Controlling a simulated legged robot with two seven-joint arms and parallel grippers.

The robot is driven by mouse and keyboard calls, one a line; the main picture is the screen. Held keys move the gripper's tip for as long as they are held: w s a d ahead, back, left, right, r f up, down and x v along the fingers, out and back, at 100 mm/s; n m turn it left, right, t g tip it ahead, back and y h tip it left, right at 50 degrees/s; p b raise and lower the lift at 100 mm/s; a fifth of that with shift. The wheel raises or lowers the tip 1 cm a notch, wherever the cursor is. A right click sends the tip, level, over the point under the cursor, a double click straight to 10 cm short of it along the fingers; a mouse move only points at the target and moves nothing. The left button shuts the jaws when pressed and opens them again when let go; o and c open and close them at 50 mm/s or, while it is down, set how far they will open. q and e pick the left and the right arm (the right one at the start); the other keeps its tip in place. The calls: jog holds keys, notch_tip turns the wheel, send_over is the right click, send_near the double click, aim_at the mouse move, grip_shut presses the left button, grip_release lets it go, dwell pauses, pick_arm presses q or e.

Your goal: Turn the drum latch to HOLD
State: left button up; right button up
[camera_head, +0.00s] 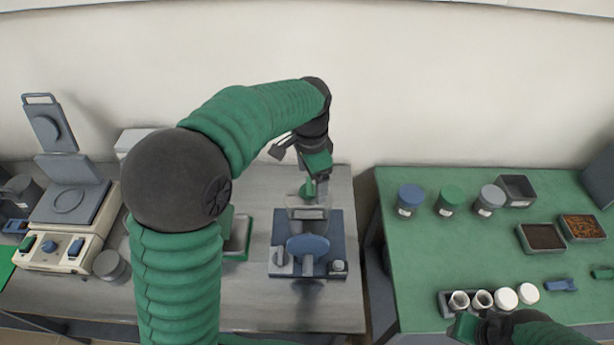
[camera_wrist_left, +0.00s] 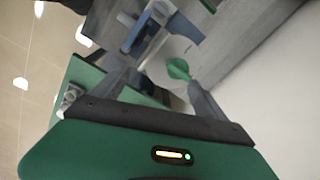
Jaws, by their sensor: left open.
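A blue-grey bench device (camera_head: 337,228) stands on the grey table, with a blue rounded part (camera_head: 308,245) in front and small grey knobs at its base corners. A small green paddle-shaped piece (camera_head: 308,188) is at its back; it also shows in the left wrist view (camera_wrist_left: 178,69). I cannot tell for sure which part is the drum latch, nor read any HOLD mark. My left gripper (camera_head: 312,176) is above the back of the device, open, with the green piece in view between its fingers (camera_wrist_left: 162,88). I cannot tell whether it touches. My right gripper (camera_head: 466,326) is by the jars at lower right, partly cut off.
A cream apparatus with a raised lid (camera_head: 65,235) stands at left. A green-lined tray (camera_head: 238,238) is left of the device, partly behind my arm. The green table (camera_head: 420,255) at right holds lidded jars (camera_head: 450,200), filled trays (camera_head: 541,238) and white cups (camera_head: 506,298). A gap separates the tables.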

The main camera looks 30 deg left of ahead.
aim_at(309, 185)
pick_arm(q)
jog(key=w+a+r+m+g, duration=0.1)
jog(key=w+a+r+m, duration=0.3)
jog(key=r, duration=0.4)
jog(key=shift+m, duration=0.4)
jog(key=f, duration=0.5)
jog(key=f+p, duration=0.1)
jog(key=f, duration=0.5)
jog(key=d+f+p, duration=0.1)
jog(key=f, duration=0.4)
jog(key=shift+w+f, duration=0.3)
jog(key=shift+w, duration=0.1)
jog(key=c, duration=1.4)
jog(key=shift+r, duration=0.1)
pick_arm(e)
jog(key=shift+d+r, duration=0.15)
jog(key=shift+r, duration=0.45)
jog(key=shift+d+r, duration=0.15)
jog(key=shift+r, duration=0.4)
